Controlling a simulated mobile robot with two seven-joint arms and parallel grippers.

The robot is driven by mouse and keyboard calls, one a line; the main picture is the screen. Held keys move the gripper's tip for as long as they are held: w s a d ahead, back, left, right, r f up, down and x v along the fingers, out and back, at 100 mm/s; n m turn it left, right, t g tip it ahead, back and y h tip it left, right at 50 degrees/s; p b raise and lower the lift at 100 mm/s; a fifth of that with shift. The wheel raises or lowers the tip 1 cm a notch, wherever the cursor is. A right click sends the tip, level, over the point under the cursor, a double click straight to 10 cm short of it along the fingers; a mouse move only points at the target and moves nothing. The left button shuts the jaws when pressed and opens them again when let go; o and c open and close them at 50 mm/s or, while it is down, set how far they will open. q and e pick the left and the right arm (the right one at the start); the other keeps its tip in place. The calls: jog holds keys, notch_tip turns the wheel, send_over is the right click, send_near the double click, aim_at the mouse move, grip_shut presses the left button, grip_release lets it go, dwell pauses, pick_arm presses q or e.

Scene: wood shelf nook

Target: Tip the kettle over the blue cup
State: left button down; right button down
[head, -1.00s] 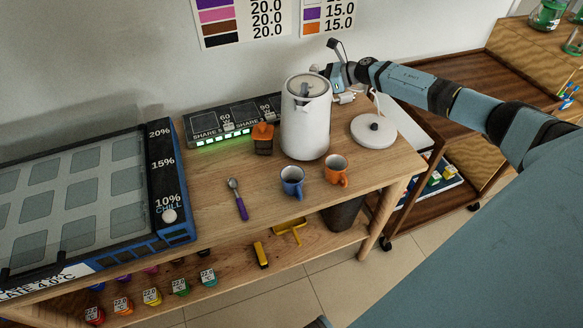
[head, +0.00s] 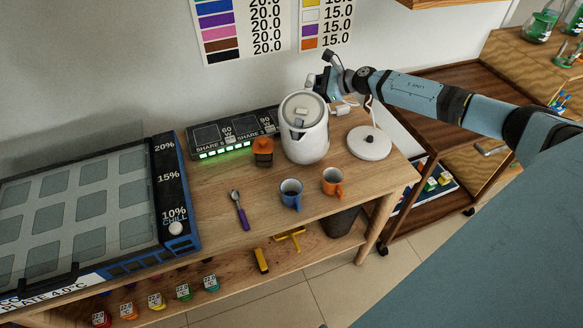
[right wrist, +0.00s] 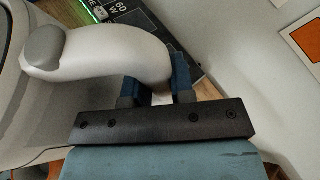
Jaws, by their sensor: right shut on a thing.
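The white kettle (head: 304,136) is behind the blue cup and tilts toward the front of the shelf in the head view. The blue cup (head: 291,195) stands upright on the shelf top, below the kettle in the picture. My right gripper (head: 327,86) is at the kettle's back. In the right wrist view my right gripper (right wrist: 157,90) is shut on the kettle's handle (right wrist: 120,50). Whether the kettle touches the shelf, and whether anything leaves the spout, I cannot tell. My left gripper is in neither view.
An orange cup (head: 333,182) stands just right of the blue cup. The white kettle base (head: 369,144) is at right. A blue-framed cooler (head: 90,205) fills the left side.

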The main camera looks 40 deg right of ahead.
aim_at(306, 96)
jog(key=shift+s+a+r+n+t+h+p, duration=0.15)
jog(key=shift+s+a+r+n+p, duration=0.15)
jog(key=shift+r, duration=0.2)
jog(key=shift+s+a+r+n+t+h+p, duration=0.15)
jog(key=shift+s+a+r+n+p, duration=0.1)
jog(key=shift+a+r+p, duration=0.2)
jog(key=shift+s+a+r+n+t+p, duration=0.3)
jog(key=shift+s+a+r+n, duration=0.15)
jog(key=shift+s+a, duration=0.2)
jog(key=shift+s+a+r+n+h, duration=0.15)
jog(key=shift+s+a+n+h, duration=0.15)
jog(key=shift+s+a, duration=0.1)
jog(key=shift+s+a+r+n+t, duration=0.2)
jog(key=shift+s+a+n+t, duration=0.05)
jog(key=shift+a+n+t, duration=0.15)
jog(key=shift+s+a+r+n, duration=0.15)
jog(key=shift+s+a+n, duration=0.05)
jog(key=shift+n, duration=0.1)
jog(key=shift+s+a+t+b, duration=0.2)
jog(key=shift+a+t+b, duration=0.05)
jog(key=shift+t+b, duration=0.1)
jog(key=shift+s+a+n+t+h+b, duration=0.35)
jog(key=shift+s+a+n+b, duration=0.5)
jog(key=shift+n, duration=0.15)
dwell(2.2)
jog(key=shift+s+a+r, duration=0.25)
jog(key=shift+a+r, duration=0.05)
jog(key=shift+r, duration=0.05)
dwell(1.4)
